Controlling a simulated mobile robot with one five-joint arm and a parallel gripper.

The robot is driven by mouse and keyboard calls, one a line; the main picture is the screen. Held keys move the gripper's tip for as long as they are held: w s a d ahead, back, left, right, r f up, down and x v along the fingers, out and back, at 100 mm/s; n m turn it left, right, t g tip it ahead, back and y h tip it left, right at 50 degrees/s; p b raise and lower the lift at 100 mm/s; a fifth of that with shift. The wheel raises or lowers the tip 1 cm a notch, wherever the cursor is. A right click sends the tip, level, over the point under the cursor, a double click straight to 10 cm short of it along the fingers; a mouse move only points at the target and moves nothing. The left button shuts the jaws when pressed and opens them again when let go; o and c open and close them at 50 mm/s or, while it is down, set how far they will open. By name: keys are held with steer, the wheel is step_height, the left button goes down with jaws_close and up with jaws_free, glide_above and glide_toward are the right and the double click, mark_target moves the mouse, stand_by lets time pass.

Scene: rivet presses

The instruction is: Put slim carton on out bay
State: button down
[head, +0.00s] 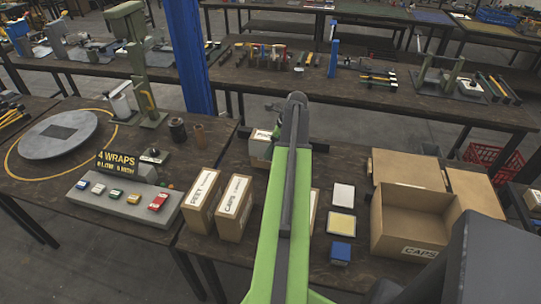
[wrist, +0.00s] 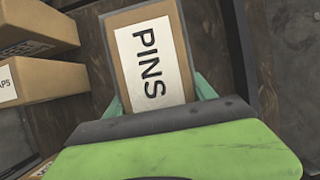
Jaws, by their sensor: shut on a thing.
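A brown carton (wrist: 150,62) with a white PINS label fills the upper middle of the wrist view. My gripper (wrist: 160,97) is shut on it, with a teal finger at each side. In the head view a carton (head: 261,146) with a partly hidden label, seemingly the same one, shows just left of my green arm. My arm hides the gripper there. I cannot tell whether the held carton touches the table. No label or marking that I can read names an out bay.
Cartons labelled FEET (head: 202,200) and CAPS (head: 234,207) stand left of my arm; another carton (head: 314,210) is partly behind it. On the right are an open box (head: 412,222), a white pad (head: 343,195), a yellow pad (head: 342,224) and a blue block (head: 340,252). A blue post (head: 188,55) rises behind.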

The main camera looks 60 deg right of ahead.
step_height(320, 180, down, 3)
steer(key=shift+b, duration=0.85)
steer(key=shift+r, duration=0.25)
steer(key=shift+f, duration=0.2)
steer(key=shift+c, duration=1.6)
jaws_free()
steer(key=shift+r, duration=0.1)
steer(key=shift+s+r+p, duration=0.1)
steer(key=shift+r+p, duration=0.45)
steer(key=shift+p, duration=0.1)
steer(key=p+v, duration=1)
steer(key=v, duration=0.1)
steer(key=shift+r, duration=0.15)
steer(key=shift+s, duration=0.1)
